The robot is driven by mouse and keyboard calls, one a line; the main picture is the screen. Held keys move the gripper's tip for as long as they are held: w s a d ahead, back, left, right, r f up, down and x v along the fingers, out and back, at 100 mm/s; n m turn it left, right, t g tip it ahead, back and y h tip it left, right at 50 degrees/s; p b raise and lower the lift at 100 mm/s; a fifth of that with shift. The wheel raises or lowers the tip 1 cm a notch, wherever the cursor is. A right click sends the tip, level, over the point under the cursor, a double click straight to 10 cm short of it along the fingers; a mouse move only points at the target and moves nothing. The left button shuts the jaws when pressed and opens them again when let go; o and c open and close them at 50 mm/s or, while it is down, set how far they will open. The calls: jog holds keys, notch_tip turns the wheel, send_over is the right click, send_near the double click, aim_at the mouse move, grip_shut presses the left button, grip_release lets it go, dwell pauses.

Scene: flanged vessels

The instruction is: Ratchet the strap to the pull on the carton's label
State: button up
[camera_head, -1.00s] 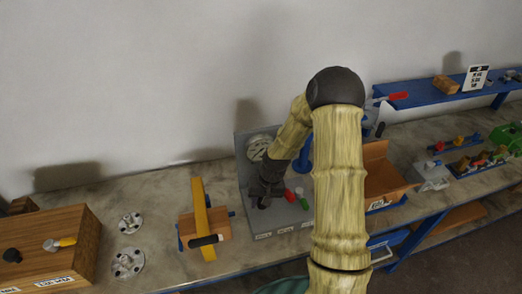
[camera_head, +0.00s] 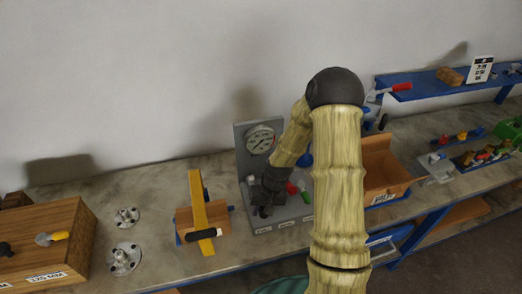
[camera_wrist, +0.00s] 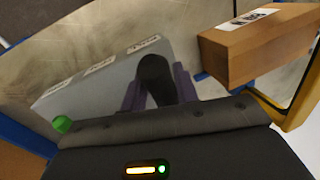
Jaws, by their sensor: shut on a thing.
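The carton (camera_head: 186,219) is a small brown box on the bench, with a yellow strap (camera_head: 197,188) around it and a black handle (camera_head: 205,235) at its front. The carton also shows at the right in the wrist view (camera_wrist: 255,48), with a white label (camera_wrist: 248,19) whose writing I cannot read surely. The yellow strap (camera_wrist: 301,92) runs beside it there. My gripper (camera_head: 262,207) is at the grey gauge stand, right of the carton and apart from it. In the wrist view my gripper (camera_wrist: 160,92) is shut on a black handle (camera_wrist: 155,72) in front of the grey stand.
The grey stand (camera_head: 244,150) carries a dial gauge (camera_head: 260,139), and red and green handles (camera_head: 304,196). Two metal flanges (camera_head: 124,258) and a wooden box (camera_head: 50,235) lie left. An orange-brown bin (camera_head: 380,165) stands right. Bare bench shows between flanges and carton.

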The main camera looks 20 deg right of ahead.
jog(key=r+p, duration=0.1)
jog(key=w+r+p, duration=0.1)
jog(key=r, duration=0.1)
jog(key=w+r+p, duration=0.1)
jog(key=r, duration=0.1)
jog(key=shift+r, duration=0.2)
jog(key=shift+f, duration=0.1)
jog(key=shift+c, duration=0.2)
jog(key=shift+s+f, duration=0.1)
dwell(1.6)
